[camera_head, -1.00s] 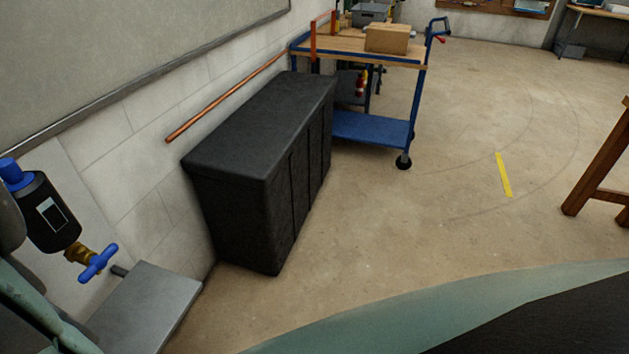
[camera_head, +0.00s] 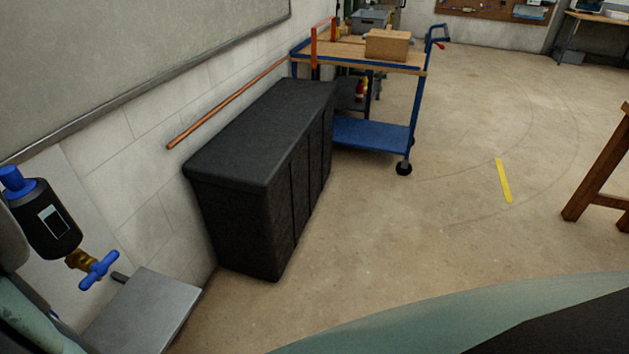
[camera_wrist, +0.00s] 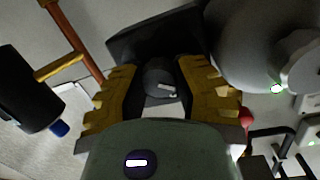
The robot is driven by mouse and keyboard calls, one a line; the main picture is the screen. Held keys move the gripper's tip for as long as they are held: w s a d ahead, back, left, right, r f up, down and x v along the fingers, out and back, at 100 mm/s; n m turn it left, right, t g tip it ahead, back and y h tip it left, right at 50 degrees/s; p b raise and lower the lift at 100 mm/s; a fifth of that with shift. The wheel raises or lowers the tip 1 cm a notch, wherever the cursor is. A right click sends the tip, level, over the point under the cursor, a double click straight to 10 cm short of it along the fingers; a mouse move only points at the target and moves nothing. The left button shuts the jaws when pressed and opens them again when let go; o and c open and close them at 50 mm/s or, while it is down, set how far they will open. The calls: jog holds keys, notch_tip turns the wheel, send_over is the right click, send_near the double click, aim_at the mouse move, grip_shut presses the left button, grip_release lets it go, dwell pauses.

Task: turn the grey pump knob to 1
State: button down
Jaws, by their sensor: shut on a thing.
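In the wrist view, the dark grey knob (camera_wrist: 158,78) sits between the two yellow fingers of my gripper (camera_wrist: 158,70). My gripper is shut on it, with one finger on each side. A short pale mark shows on the knob's face, pointing roughly to the right and slightly down. No numbers can be read around the knob. A black housing (camera_wrist: 140,42) lies behind it. In the head view, neither the knob nor my gripper is in sight.
In the head view, a black cylinder (camera_head: 43,222) with a blue valve handle (camera_head: 99,270) is at the left, above a grey metal box (camera_head: 145,310). A black cabinet (camera_head: 262,170) and a blue trolley (camera_head: 372,132) stand along the wall. Open floor lies to the right.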

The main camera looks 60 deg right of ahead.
jog(key=shift+f+n, duration=0.3)
jog(key=shift+f, duration=0.05)
jog(key=c, duration=1.1)
grip_release()
jog(key=shift+c, duration=0.2)
jog(key=o, duration=0.5)
jog(key=shift+r, duration=0.25)
jog(key=shift+o, duration=0.2)
jog(key=shift+r, duration=0.1)
